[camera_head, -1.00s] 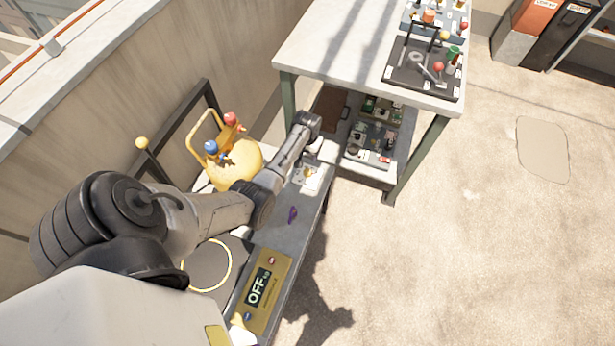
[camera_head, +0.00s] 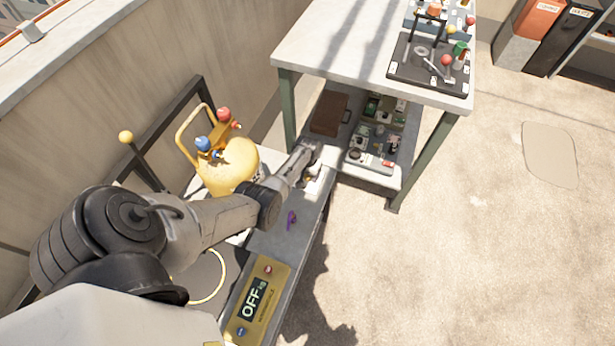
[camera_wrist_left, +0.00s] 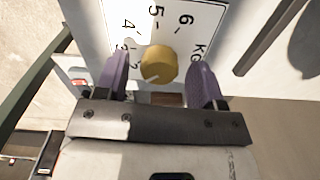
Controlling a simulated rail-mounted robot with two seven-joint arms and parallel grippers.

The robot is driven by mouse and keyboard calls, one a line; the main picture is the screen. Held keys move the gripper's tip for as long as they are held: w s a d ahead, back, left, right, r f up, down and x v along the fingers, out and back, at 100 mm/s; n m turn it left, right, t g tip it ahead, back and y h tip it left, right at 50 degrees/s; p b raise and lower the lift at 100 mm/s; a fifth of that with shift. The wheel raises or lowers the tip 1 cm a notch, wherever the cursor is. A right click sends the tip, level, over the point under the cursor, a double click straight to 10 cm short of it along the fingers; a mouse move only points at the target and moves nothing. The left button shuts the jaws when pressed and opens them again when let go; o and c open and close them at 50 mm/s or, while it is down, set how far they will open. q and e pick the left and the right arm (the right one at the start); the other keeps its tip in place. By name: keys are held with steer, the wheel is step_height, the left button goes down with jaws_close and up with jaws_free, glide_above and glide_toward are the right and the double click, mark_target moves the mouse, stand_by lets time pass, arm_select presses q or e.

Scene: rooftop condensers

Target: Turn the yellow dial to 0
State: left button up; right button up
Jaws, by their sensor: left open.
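The yellow dial (camera_wrist_left: 160,64) is a round knob on a white plate (camera_wrist_left: 180,20) with black numbers including 4, 5 and 6 and the letters KG. A light mark shows near the knob's lower-left edge, but the exact setting is unclear. My left gripper (camera_wrist_left: 159,68) is open, with one purple finger on each side of the dial; contact cannot be told. In the head view my left gripper (camera_head: 311,170) is over the plate at the bench's far end and hides most of the dial. My right gripper is not in view.
A taller table (camera_head: 345,50) with a lower shelf stands just beyond. Open floor lies right.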

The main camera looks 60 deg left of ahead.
arm_select(q)
steer(key=shift+f, duration=0.3)
steer(key=c, duration=0.9)
steer(key=shift+c, duration=0.2)
